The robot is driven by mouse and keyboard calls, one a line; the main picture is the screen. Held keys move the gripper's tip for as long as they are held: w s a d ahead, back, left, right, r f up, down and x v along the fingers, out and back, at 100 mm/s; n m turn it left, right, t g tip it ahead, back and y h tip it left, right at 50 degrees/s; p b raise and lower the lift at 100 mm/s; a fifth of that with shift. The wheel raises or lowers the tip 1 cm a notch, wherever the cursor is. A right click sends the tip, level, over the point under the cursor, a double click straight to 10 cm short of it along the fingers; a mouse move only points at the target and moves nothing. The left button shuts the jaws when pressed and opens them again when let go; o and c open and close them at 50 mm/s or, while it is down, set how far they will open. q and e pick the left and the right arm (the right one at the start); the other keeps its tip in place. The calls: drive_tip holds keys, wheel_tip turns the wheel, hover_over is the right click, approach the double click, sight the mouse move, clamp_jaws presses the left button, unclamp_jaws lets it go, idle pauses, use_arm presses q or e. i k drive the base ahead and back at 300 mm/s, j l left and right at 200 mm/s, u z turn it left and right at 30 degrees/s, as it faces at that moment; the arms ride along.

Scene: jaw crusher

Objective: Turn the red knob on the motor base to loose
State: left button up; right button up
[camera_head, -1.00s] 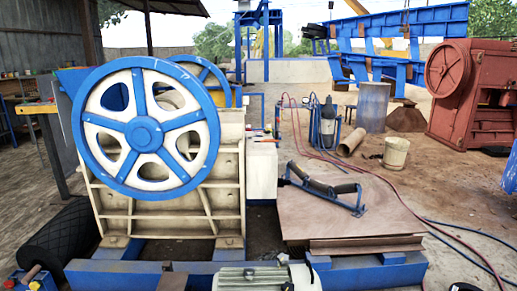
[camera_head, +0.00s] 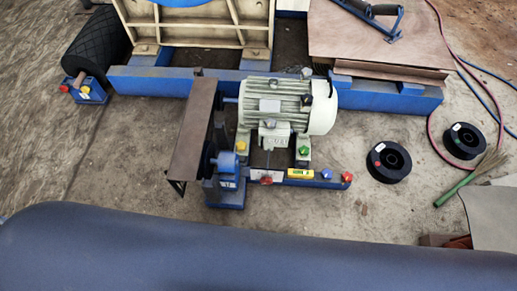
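The grey-green electric motor (camera_head: 283,105) sits on a blue motor base (camera_head: 275,183) in the lower middle of the head view. A red knob (camera_head: 347,177) is at the right end of the base's front edge. A second small red part (camera_head: 266,180) is at the front near the white label. A blue knob (camera_head: 326,173) is just left of the right red knob. A green knob (camera_head: 304,150) and a yellow knob (camera_head: 241,145) sit by the motor's feet. Neither gripper is in view.
A brown belt guard (camera_head: 194,130) stands left of the motor. Two black spools (camera_head: 389,161) (camera_head: 464,140), a green-handled brush (camera_head: 470,180) and red and blue hoses lie to the right. The crusher's blue frame (camera_head: 150,80) is behind. Bare ground lies right of the base.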

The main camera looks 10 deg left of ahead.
sight(347, 177)
drive_tip(key=k+l+z, duration=0.1)
drive_tip(key=z, duration=0.85)
